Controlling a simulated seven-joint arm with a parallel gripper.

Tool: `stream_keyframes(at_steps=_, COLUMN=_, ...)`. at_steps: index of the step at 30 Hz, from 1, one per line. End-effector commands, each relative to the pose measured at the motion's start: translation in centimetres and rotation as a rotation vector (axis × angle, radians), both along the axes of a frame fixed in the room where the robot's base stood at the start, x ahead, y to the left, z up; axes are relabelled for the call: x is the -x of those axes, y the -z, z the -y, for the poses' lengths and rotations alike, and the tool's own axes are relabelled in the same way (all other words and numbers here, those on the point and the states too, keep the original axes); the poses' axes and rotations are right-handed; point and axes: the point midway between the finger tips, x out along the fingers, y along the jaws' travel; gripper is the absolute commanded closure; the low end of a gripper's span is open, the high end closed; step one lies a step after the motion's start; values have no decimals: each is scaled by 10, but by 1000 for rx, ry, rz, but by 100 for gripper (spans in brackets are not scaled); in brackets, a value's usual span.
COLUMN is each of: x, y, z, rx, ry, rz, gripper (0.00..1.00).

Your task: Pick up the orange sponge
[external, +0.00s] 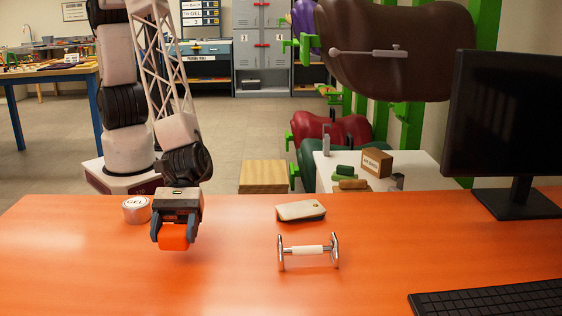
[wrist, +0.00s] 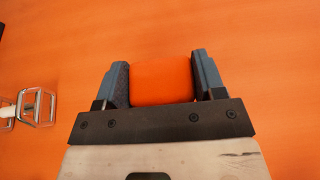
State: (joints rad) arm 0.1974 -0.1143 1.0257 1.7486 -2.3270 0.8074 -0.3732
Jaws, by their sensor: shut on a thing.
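The orange sponge (external: 174,237) is between the fingers of my gripper (external: 174,240), at the left of the orange table in the external view. In the wrist view the sponge (wrist: 162,81) fills the gap between both fingers of my gripper (wrist: 160,80). The fingers are shut on its two sides. I cannot tell whether the sponge touches the table or hangs just above it, as its underside is hidden and its colour matches the table.
A white tin marked GEL (external: 136,210) stands just left of my gripper. A flat cream-coloured object (external: 300,210) and a metal dumbbell-shaped bar (external: 308,251) lie to the right. A monitor (external: 507,125) and keyboard (external: 490,299) occupy the right side. The front left of the table is clear.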

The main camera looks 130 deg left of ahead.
Motion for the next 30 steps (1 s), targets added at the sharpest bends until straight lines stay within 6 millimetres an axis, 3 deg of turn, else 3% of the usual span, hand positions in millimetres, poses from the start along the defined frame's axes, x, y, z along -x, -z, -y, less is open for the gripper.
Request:
stream_keyframes(at_steps=6, x=33, y=-4, z=-11, rx=1, ry=0, rz=0, gripper=60)
stream_keyframes(at_steps=12, x=54, y=-6, z=-18, rx=0, ry=0, rz=0, gripper=60)
stream_keyframes(at_steps=19, x=65, y=-7, z=-22, rx=0, ry=0, rz=0, gripper=60)
stream_keyframes(at_steps=30, x=66, y=-7, z=-22, rx=0, ry=0, rz=0, gripper=60)
